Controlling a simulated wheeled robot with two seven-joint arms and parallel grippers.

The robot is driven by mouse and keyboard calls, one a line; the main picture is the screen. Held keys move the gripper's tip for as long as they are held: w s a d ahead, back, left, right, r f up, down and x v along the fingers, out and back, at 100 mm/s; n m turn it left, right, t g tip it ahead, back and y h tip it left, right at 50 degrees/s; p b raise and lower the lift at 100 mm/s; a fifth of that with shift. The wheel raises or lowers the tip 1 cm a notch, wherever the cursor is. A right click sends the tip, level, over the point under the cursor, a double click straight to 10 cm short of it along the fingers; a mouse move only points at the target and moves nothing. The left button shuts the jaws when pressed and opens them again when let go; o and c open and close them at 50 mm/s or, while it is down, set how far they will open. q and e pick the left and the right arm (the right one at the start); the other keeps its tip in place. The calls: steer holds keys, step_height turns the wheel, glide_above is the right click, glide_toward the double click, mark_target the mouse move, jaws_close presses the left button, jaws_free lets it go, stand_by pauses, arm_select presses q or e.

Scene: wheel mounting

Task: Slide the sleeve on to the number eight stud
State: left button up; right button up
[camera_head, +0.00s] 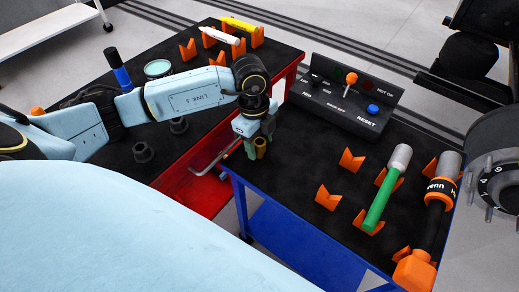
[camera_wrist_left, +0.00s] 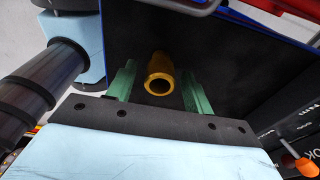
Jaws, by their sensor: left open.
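The brass sleeve (camera_head: 261,149) stands at the near left corner of the blue table. My left gripper (camera_head: 256,146) points down over it with its green fingers open. In the left wrist view the sleeve (camera_wrist_left: 160,75) sits between the two green fingers (camera_wrist_left: 160,88), with a gap on each side, and its round opening faces the camera. A grey wheel hub (camera_head: 493,183) with several studs and small numbers is at the right edge. Which stud is number eight cannot be read clearly. My right gripper is not in view.

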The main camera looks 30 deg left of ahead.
arm_select(q)
steer(key=shift+d+f, duration=0.1)
steer(key=shift+f, duration=1.05)
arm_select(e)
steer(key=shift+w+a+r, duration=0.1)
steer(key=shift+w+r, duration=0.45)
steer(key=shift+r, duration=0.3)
arm_select(q)
steer(key=shift+c, duration=0.2)
steer(key=c, duration=1)
steer(key=shift+c, duration=0.2)
steer(key=shift+r, duration=0.2)
